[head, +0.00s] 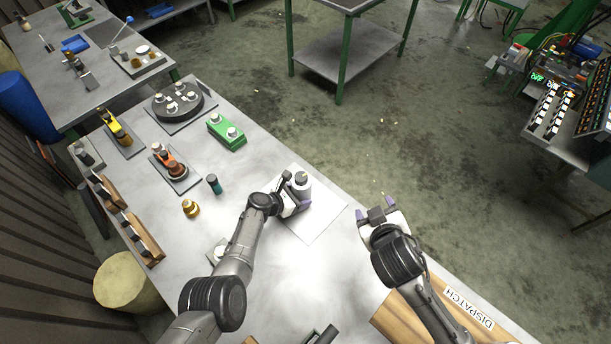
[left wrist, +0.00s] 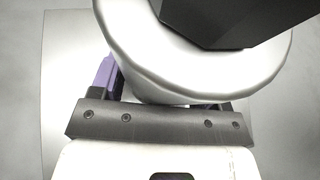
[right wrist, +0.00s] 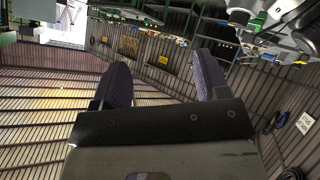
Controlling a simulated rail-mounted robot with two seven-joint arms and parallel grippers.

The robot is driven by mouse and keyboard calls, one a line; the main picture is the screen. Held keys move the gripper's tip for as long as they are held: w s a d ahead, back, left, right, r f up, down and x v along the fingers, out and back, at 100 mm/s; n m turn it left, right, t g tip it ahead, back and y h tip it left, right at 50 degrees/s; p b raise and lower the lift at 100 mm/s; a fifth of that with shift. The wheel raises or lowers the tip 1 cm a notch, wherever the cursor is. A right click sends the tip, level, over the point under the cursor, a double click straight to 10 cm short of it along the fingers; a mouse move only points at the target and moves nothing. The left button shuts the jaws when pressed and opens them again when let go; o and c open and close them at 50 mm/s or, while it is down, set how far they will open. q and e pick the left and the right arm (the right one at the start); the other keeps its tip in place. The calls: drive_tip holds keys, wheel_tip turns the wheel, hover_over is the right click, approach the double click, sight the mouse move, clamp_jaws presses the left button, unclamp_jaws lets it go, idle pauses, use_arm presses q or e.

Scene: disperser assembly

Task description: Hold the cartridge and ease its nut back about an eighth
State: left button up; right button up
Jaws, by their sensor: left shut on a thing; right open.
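The cartridge is a white round body (head: 303,192) standing upright on a pale square sheet on the bench. A dark nut (head: 301,177) sits on its top. In the left wrist view the cartridge's white body (left wrist: 180,75) fills the upper middle, and the dark angular nut (left wrist: 235,20) shows above it.
The pale sheet (head: 318,224) is partly bare around the cartridge. A green block (head: 226,132), a dark round carousel (head: 180,103), a teal-and-black cylinder (head: 213,183) and a yellow part (head: 190,208) stand to the left. A wooden board marked DISPATCH (head: 400,318) lies at the front right.

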drive_tip(key=w+a+r+t, duration=0.1)
drive_tip(key=w+a+r, duration=0.25)
drive_tip(key=r, duration=0.25)
drive_tip(key=w+a+r+t+y, duration=0.1)
drive_tip(key=w+a+r, duration=0.1)
drive_tip(key=w+r, duration=0.35)
drive_tip(key=w+a+r+t, duration=0.1)
drive_tip(key=w+a+r, duration=0.15)
drive_tip(key=r, duration=0.55)
drive_tip(key=w+a+r+n+g+y, duration=0.1)
drive_tip(key=w+a+r+g, duration=0.1)
drive_tip(key=w+a+r, duration=0.5)
drive_tip(key=n+g+h, duration=0.2)
drive_tip(key=n+g, duration=0.8)
drive_tip(key=g, duration=0.3)
approach(303, 176)
wheel_tip(303, 176, down, 9)
drive_tip(key=shift+s+d+f, duration=0.1)
drive_tip(key=shift+s+f, duration=0.05)
drive_tip(key=shift+f, duration=0.05)
